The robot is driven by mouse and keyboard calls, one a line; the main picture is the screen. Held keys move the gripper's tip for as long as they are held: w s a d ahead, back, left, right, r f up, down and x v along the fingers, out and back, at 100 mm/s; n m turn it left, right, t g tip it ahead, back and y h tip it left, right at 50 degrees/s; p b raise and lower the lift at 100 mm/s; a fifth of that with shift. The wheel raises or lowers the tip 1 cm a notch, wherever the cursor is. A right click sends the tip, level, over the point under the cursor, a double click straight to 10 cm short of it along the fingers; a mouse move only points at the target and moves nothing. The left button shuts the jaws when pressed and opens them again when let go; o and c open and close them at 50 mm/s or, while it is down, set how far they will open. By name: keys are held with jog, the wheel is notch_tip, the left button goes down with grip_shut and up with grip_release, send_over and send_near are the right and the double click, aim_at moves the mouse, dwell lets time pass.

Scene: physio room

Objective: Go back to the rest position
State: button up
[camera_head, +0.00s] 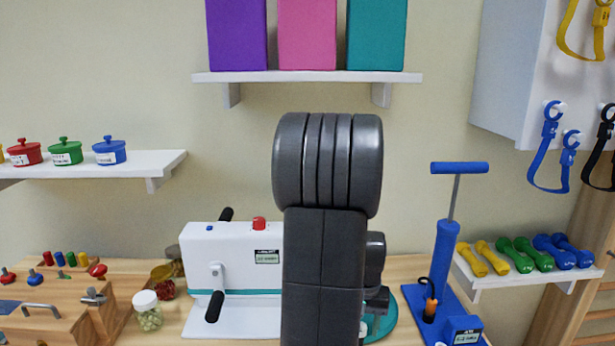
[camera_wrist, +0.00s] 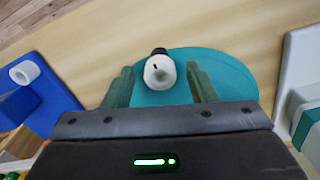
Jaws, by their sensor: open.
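My gripper (camera_wrist: 160,88) is open in the wrist view, its two greenish fingers apart. Between and beyond the fingertips is a small white round thing (camera_wrist: 157,70) with a dark part, on a teal round base (camera_wrist: 236,70). I cannot tell whether the fingers touch it; nothing is visibly held. In the head view my dark arm stands upright in the middle and hides most of this area. Only an edge of the teal base (camera_head: 384,326) shows to the right of the arm.
A white machine with black handles (camera_head: 235,255) stands left of my arm, a blue pump (camera_head: 445,260) right. A jar (camera_head: 147,312) and wooden peg board (camera_head: 50,305) are at left. Shelves hold pots (camera_head: 66,153), blocks (camera_head: 307,35) and dumbbells (camera_head: 520,256).

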notch_tip(320, 180, up, 14)
jog(key=p, duration=0.1)
notch_tip(320, 180, down, 14)
jog(key=shift+f+b, duration=0.15)
jog(key=shift+b, duration=0.35)
jog(key=shift+w, duration=0.1)
jog(key=shift+n, duration=1)
jog(key=n, duration=0.5)
jog(key=shift+b, duration=0.4)
notch_tip(320, 180, up, 14)
jog(key=p, duration=0.1)
jog(key=shift+n, duration=0.3)
